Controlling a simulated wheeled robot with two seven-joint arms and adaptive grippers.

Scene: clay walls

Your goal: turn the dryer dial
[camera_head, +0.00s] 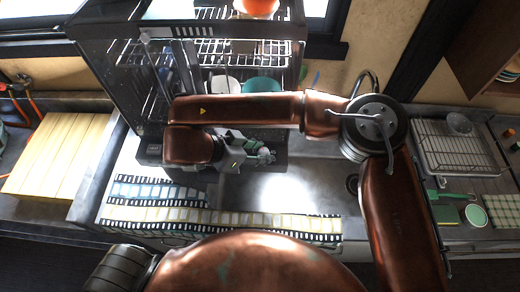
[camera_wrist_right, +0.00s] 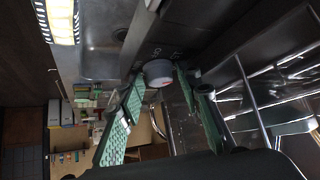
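The dish dryer (camera_head: 150,62) is a dark open cabinet with wire racks at the back of the counter. Its dial (camera_wrist_right: 158,71), a pale round knob with a small red mark, shows on a dark panel in the right wrist view. My right gripper (camera_wrist_right: 160,86) has its two green fingers apart, with the dial between their tips. I cannot tell whether either finger touches it. In the head view, my right gripper (camera_head: 262,154) is at the dryer's lower front, and I cannot make out the dial there. My left gripper is not in view.
Dishes stand in the dryer, including a teal bowl (camera_head: 262,86) and an orange one (camera_head: 257,6) on top. A striped towel (camera_head: 160,205) lies along the counter front. A wooden board (camera_head: 62,150) is at left, and a wire dish rack (camera_head: 455,150) at right.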

